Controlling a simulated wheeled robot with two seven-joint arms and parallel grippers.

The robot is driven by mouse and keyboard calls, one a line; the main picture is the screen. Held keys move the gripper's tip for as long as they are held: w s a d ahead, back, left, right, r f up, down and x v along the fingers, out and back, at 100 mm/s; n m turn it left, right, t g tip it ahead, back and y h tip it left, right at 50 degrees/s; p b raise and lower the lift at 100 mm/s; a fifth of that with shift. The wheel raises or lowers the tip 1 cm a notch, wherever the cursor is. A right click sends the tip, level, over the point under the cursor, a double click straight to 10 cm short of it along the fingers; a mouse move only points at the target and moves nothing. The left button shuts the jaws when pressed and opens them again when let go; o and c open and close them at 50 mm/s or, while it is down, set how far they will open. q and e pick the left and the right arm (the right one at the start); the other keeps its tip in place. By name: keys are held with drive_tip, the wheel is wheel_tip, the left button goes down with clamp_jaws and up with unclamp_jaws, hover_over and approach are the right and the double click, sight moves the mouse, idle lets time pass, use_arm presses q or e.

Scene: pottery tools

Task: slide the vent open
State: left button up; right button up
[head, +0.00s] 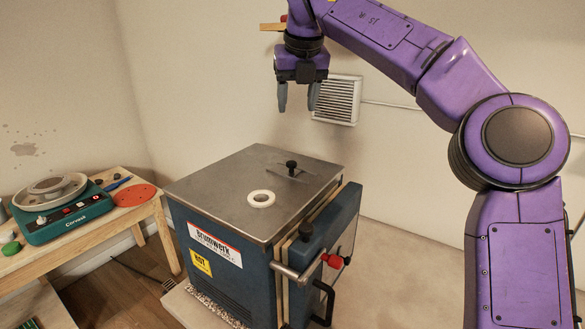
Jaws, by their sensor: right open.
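The kiln (225,245) is a blue box with a grey metal top (215,190). On its top is a white ring (261,198) around a small hole. Behind the ring and a little to the right, a black vent knob (291,165) stands upright on a flat grey plate. The ring and the knob are apart. My right gripper (297,107) is open and empty, fingers pointing down, in the air above the knob in the picture and not touching it. My left gripper is not in view.
The kiln's front door (330,240) has a black handle and red knob. A louvred wall grille (338,99) is behind my right gripper. The air above the kiln's top is clear.

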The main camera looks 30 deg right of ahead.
drive_tip(key=b, duration=0.4)
approach(292, 163)
drive_tip(key=x, duration=0.8)
drive_tip(key=shift+w, duration=0.2)
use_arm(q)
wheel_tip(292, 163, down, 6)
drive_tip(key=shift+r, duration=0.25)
use_arm(e)
drive_tip(key=shift+s, duration=0.1)
